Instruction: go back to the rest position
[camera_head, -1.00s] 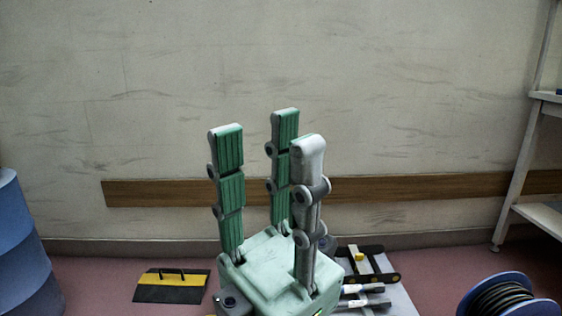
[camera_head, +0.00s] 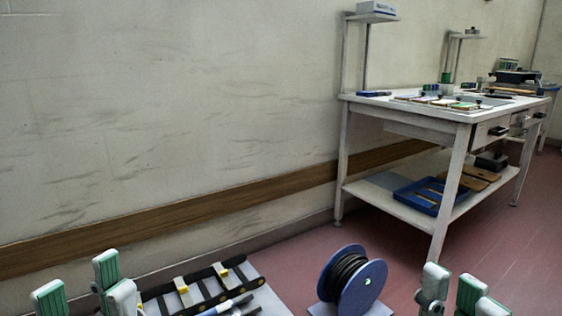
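My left gripper (camera_head: 80,291) shows at the bottom left edge. Its grey fingers with green pads point up and stand apart, with nothing between them. My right gripper (camera_head: 455,292) shows at the bottom right. Its finger tips also point up, with a gap between them and nothing in it. The palms and arms of both are below the picture.
A cable reel (camera_head: 351,283) stands on the floor between the grippers. Left of it lies a board with dark rails (camera_head: 196,290). A white workbench (camera_head: 425,118) with a lower shelf holding a blue tray (camera_head: 428,199) stands at the right. Red floor (camera_head: 400,262) is bare before it.

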